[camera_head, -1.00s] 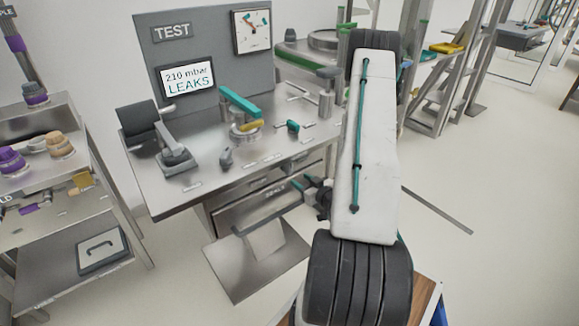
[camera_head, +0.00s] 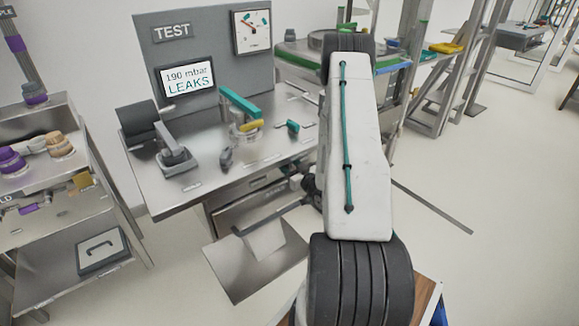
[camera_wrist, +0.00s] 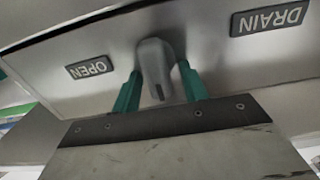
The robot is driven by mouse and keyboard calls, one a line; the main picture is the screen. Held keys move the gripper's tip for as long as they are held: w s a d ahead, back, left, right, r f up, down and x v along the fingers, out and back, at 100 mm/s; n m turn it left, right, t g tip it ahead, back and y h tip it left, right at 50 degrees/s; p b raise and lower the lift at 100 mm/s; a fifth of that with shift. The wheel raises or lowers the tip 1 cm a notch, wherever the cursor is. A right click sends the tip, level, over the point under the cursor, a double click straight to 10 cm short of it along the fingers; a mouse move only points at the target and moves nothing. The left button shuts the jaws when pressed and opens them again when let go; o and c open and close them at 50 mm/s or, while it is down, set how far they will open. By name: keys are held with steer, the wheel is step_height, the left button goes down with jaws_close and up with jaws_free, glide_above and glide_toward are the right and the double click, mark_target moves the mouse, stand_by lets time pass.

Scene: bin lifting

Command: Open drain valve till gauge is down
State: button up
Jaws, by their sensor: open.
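In the wrist view the grey drain valve handle (camera_wrist: 154,62) stands on a metal panel between the OPEN label (camera_wrist: 89,67) and the DRAIN label (camera_wrist: 272,18), both upside down. My gripper (camera_wrist: 160,88) is open. Its teal fingers are on either side of the handle, and I cannot tell whether they touch it. The display (camera_head: 188,79) reads 190 mbar LEAKS. My arm hides the valve and gripper in the head view.
The metal test bench (camera_head: 180,196) carries a teal-handled clamp (camera_head: 240,103) and a grey hinged lever (camera_head: 165,140). A shelf cart (camera_head: 140,262) with purple and tan parts stands at left. The floor at right is mostly clear.

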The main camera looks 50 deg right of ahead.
steer(key=c, duration=0.7)
steer(key=shift+m, duration=0.3)
steer(key=m, duration=0.4)
steer(key=shift+s+d+f, duration=0.1)
steer(key=shift+s+d, duration=0.05)
steer(key=shift+d, duration=0.2)
steer(key=m, duration=0.5)
steer(key=shift+d+f, duration=0.2)
steer(key=shift+d, duration=0.1)
steer(key=shift+s+d+f+m, duration=0.1)
steer(key=shift+f+m, duration=0.1)
steer(key=shift+m, duration=1.15)
steer(key=shift+w+d+f+m, duration=0.1)
steer(key=shift+f+m, duration=0.15)
steer(key=shift+m, duration=1.15)
steer(key=shift+s+f+m, duration=0.1)
steer(key=shift+f+m, duration=0.1)
steer(key=shift+m, duration=1.45)
steer(key=shift+c, duration=0.2)
